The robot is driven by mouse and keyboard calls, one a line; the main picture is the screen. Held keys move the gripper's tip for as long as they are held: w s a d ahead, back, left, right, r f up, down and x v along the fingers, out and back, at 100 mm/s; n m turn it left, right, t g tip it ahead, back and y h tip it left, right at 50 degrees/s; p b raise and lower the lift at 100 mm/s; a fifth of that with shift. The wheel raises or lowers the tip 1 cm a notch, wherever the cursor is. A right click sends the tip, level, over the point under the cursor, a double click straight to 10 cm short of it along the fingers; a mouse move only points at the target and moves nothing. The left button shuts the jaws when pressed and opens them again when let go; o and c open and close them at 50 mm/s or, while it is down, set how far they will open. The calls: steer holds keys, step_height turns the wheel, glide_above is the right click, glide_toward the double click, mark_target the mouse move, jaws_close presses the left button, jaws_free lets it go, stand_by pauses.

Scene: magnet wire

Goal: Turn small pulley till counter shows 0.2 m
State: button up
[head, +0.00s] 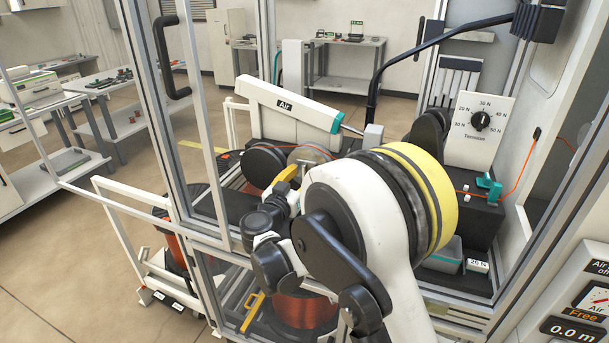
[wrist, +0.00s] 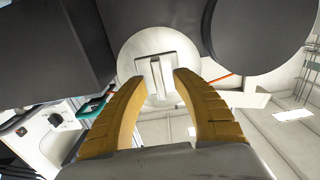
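The small pulley (head: 309,153) is a pale grey disc in the head view, partly hidden behind my arm and gripper. In the wrist view the pale disc (wrist: 186,52), with a raised upright bar (wrist: 160,78) on its face, lies straight ahead. My gripper (wrist: 155,82) has curved yellow fingers that are apart, with the bar showing between their tips. I cannot tell whether a finger touches the bar. My gripper also shows in the head view (head: 287,180), close to the pulley. The counter (head: 572,329) at the lower right reads 0.0 m.
A black roller (head: 262,164) sits left of the pulley. A tension dial (head: 480,121) is at the right, and an orange wire (head: 516,181) runs there. Frame posts (head: 207,150) enclose the machine. The panel reads "Free".

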steer(key=shift+w+d, duration=0.25)
steer(key=shift+w, duration=0.3)
jaws_close()
steer(key=shift+m, duration=0.3)
